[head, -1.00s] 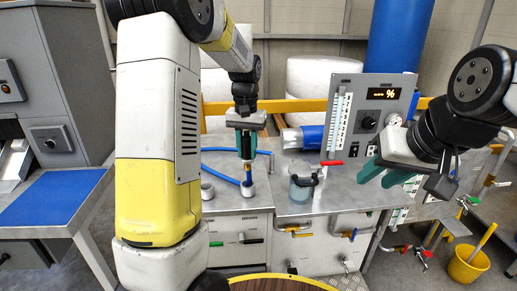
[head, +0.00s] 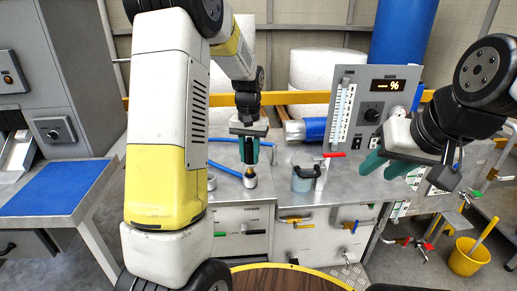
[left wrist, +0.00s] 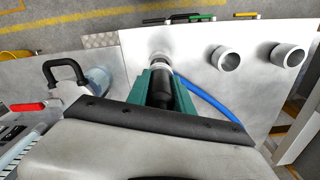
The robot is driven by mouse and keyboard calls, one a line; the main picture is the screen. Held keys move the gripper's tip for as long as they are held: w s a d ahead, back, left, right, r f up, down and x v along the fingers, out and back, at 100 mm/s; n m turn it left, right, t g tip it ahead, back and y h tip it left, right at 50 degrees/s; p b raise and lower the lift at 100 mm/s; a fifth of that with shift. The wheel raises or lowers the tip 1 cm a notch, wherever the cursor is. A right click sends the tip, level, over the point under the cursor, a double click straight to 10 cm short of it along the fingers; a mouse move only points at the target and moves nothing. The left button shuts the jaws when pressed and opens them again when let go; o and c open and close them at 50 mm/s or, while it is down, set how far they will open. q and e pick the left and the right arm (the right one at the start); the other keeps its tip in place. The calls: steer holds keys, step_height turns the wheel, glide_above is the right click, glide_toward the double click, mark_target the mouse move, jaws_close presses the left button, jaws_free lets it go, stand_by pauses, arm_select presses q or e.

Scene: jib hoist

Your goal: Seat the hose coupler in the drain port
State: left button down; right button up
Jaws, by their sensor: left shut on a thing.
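My left gripper (head: 249,152) has its teal fingers shut on a black, upright hose coupler (left wrist: 160,92). In the head view the coupler's lower end, with an orange band, is at the grey ring of a port (head: 250,182) on the steel bench. In the left wrist view the coupler's far end meets this port's ring (left wrist: 160,60). I cannot tell how deep it sits. A blue hose (head: 226,169) runs along the bench to beside the port. My right gripper (head: 386,164) is open and empty above the bench's right part.
Two more grey ports, a middle one (left wrist: 228,58) and an outer one (left wrist: 288,55), stand beside the coupler. A clear jug (head: 302,181) with a black handle and a red-handled valve (head: 334,156) are to the right. A control panel (head: 366,105) stands behind.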

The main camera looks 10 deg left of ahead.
mark_target(249, 140)
arm_select(q)
steer(key=shift+f, duration=0.1)
stand_by(0.6)
steer(key=shift+f, duration=1.75)
steer(key=c, duration=1)
jaws_free()
steer(key=shift+c, duration=0.2)
step_height(249, 140, up, 8)
steer(key=shift+f, duration=0.2)
steer(key=shift+r, duration=0.1)
